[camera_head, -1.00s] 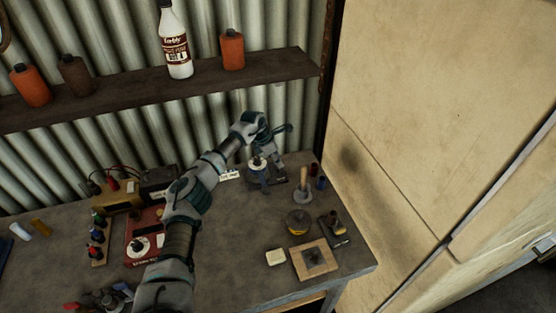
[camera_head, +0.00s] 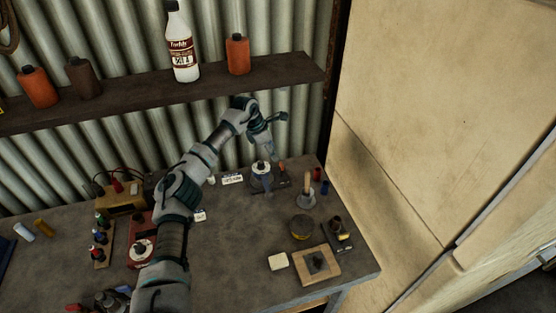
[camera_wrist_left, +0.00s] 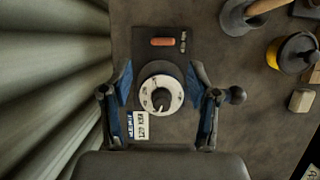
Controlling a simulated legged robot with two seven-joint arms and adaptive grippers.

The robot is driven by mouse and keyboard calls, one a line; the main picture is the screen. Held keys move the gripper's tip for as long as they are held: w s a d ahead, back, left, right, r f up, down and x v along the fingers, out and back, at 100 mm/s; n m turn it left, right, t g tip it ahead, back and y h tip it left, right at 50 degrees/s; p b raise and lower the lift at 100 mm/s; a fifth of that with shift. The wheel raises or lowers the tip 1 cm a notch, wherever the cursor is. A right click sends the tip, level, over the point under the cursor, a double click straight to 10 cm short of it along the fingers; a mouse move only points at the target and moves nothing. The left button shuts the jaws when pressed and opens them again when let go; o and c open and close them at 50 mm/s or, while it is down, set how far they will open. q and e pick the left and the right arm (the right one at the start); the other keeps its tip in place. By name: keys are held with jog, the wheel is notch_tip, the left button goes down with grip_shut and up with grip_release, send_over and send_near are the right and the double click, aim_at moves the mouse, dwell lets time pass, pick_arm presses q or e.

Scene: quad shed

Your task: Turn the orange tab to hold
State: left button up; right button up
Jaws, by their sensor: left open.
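The orange tab (camera_wrist_left: 162,42) lies crosswise on a dark base plate (camera_wrist_left: 183,61) in the left wrist view, beside small pale lettering. In the head view it is a small orange spot (camera_head: 281,167). A round white-faced dial (camera_wrist_left: 161,94) with a dark centre sits at the near end of the plate. My left gripper (camera_wrist_left: 161,80) is open and empty, its fingers on either side of the dial in the picture and the tab beyond them. In the head view the left gripper (camera_head: 268,135) hangs above the device, apart from it. My right gripper is not in view.
White labels (camera_wrist_left: 138,126) lie beside the dial. A wooden-handled tool (camera_head: 307,190), a yellow-sided tin (camera_head: 301,228) and a wooden board (camera_head: 328,271) stand to the right. A corrugated wall (camera_head: 130,145) and shelf (camera_head: 130,101) are behind. The bench's middle front is clear.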

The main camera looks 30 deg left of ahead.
pick_arm(q)
jog(key=v, duration=0.4)
jog(key=shift+a, duration=0.15)
jog(key=shift+f, duration=0.1)
